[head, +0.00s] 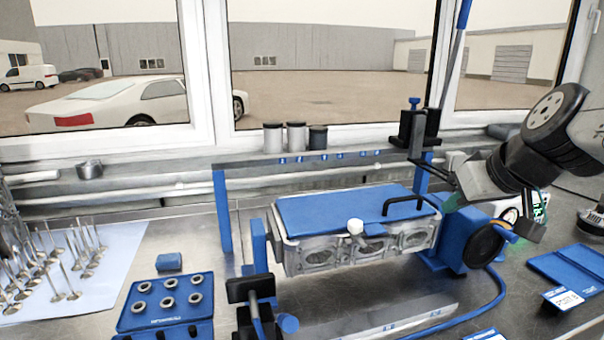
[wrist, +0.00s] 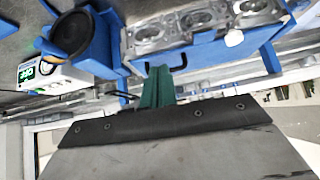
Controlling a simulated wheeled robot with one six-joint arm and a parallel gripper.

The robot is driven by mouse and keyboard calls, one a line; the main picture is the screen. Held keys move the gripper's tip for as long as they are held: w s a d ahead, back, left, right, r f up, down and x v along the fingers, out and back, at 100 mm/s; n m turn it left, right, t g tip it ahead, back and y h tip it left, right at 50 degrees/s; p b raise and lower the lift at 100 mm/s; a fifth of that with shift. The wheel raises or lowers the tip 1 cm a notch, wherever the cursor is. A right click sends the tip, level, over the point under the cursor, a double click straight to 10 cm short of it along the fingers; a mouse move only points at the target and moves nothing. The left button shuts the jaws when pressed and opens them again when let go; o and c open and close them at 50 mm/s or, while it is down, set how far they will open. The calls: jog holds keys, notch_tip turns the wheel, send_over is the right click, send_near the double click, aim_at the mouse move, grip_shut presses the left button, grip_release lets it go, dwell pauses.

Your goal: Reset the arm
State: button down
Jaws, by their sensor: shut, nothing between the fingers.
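My gripper (head: 450,202) is at the right of the bench in the head view, with my arm reaching in from the right edge. Its green fingers are small and partly hard to make out there. In the wrist view my gripper (wrist: 158,86) shows its green fingers together with nothing between them. The cylinder head (head: 350,247) sits on a blue stand, with a blue cover on top. I cannot tell the exact distance from my fingers to it.
A black clamp on a post (head: 415,127) stands behind my gripper. The black disc (head: 484,246) is below it, near a device with a green display (wrist: 28,73). A blue tray of rings (head: 166,302) and upright valves (head: 60,262) are at left. An open blue case (head: 568,272) lies at right.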

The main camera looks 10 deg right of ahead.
jog(key=s+a+f+g, duration=0.3)
jog(key=s+f, duration=0.1)
jog(key=s, duration=0.4)
jog(key=s+a+f+m+g+h, duration=0.1)
jog(key=s+a+f+g, duration=0.2)
jog(key=s, duration=0.4)
jog(key=shift+s+a+f+g, duration=0.2)
jog(key=shift+s+f+g, duration=0.15)
jog(key=shift+f+g, duration=0.15)
dwell(0.6)
